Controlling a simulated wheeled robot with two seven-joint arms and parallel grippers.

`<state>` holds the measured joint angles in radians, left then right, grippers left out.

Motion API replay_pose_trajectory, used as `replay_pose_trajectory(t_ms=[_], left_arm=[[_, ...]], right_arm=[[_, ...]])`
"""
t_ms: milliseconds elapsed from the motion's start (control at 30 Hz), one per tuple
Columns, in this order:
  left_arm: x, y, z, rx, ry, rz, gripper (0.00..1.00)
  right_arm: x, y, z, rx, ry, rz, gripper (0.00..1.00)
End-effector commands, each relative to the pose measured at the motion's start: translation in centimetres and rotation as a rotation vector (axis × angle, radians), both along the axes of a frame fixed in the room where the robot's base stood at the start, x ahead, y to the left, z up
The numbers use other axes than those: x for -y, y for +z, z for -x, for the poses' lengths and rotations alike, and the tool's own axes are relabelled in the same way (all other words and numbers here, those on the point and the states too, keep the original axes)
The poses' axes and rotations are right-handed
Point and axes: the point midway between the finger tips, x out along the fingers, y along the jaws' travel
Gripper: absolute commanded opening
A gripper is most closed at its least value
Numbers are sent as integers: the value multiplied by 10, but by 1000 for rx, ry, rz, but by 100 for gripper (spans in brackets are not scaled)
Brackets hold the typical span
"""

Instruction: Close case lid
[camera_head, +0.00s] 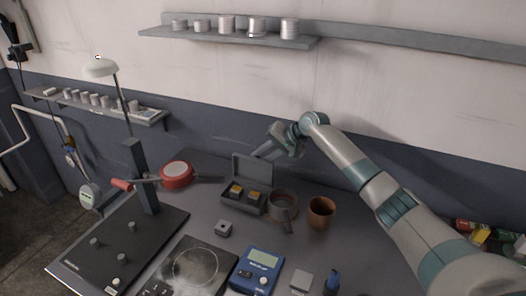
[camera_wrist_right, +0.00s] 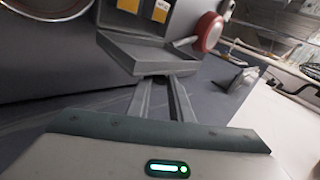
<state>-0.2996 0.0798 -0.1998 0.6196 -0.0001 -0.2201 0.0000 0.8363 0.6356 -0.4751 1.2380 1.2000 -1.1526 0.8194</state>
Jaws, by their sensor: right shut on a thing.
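The dark grey case (camera_head: 243,208) stands open on the table, with yellow-topped items inside. Its lid (camera_head: 252,168) stands up at the back edge, roughly upright. My right gripper (camera_head: 262,153) reaches in from the right, behind the lid. In the right wrist view, the narrow fingers of my right gripper (camera_wrist_right: 158,84) meet the lid (camera_wrist_right: 148,60) at its edge and are shut on it. The fingertips are partly hidden by the lid. The case's yellow items also show beyond the lid in the right wrist view. My left gripper is not in view.
A grey pan (camera_head: 283,206) and a copper-brown pot (camera_head: 321,213) stand right of the case. A red round pan (camera_head: 176,175) lies to its left. In front are a small grey block (camera_head: 224,228), a hot plate (camera_head: 195,265) and a blue meter (camera_head: 257,268).

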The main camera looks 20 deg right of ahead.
Motion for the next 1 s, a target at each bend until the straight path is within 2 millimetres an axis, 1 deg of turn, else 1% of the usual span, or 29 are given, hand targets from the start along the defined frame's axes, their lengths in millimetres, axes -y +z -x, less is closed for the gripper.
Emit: replay_pose_trajectory(t_ms=[33,200,400,700,1000], left_arm=[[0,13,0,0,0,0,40],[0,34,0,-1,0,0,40],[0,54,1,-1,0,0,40],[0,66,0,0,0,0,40],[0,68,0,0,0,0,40]], right_arm=[[-3,6,4,16,3,23,0],[-13,10,13,97,4,113,0],[-25,11,23,196,3,223,0],[-36,9,32,291,1,328,0],[-37,7,34,312,0,353,0]])
